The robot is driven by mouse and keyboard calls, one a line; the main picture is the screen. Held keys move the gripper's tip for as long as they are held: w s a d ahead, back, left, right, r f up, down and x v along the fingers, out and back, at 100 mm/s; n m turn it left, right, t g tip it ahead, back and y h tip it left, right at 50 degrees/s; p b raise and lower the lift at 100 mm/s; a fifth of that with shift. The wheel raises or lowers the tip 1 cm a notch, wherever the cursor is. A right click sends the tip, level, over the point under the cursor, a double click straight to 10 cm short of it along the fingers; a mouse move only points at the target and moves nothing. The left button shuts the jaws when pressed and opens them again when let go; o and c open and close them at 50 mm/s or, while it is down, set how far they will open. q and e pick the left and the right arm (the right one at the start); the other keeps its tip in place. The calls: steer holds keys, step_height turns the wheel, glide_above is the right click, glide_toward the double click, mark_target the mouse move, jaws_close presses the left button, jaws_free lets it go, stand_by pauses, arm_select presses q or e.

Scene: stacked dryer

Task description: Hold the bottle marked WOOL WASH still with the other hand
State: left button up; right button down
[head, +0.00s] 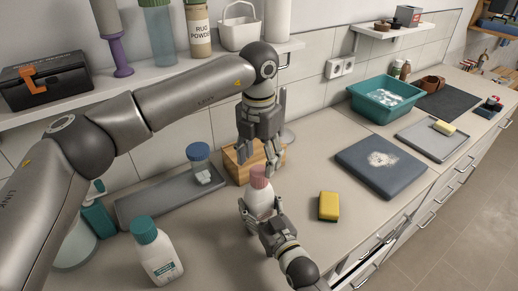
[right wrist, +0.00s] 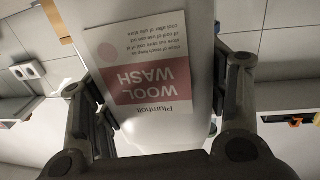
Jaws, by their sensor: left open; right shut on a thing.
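The WOOL WASH bottle (head: 261,198), white with a dull pink cap (head: 260,173), stands on the counter in the middle of the head view. Its label, white and pink, shows upside down in the right wrist view (right wrist: 150,85) and reads WOOL WASH. My right gripper (head: 260,207) is shut on the bottle's body from the near side, one finger on each side. It also shows in the right wrist view (right wrist: 155,110). My left gripper (head: 262,161) is open, pointing down just above the cap. I cannot tell whether its fingertips touch the cap.
A wooden box (head: 236,166) stands close behind the bottle. A yellow sponge (head: 328,206) lies to its right. A white bottle with a teal cap (head: 158,255) stands at front left. A grey tray (head: 165,200) with a blue-lidded jar (head: 202,167) is at left. A dark mat (head: 375,180) lies at right.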

mark_target(259, 171)
arm_select(q)
steer(key=shift+f, duration=2.7)
steer(key=shift+c, duration=0.2)
steer(key=c, duration=1)
steer(key=o, duration=1.2)
steer(key=shift+r, duration=0.1)
step_height(259, 171, up, 12)
steer(key=shift+f, duration=0.1)
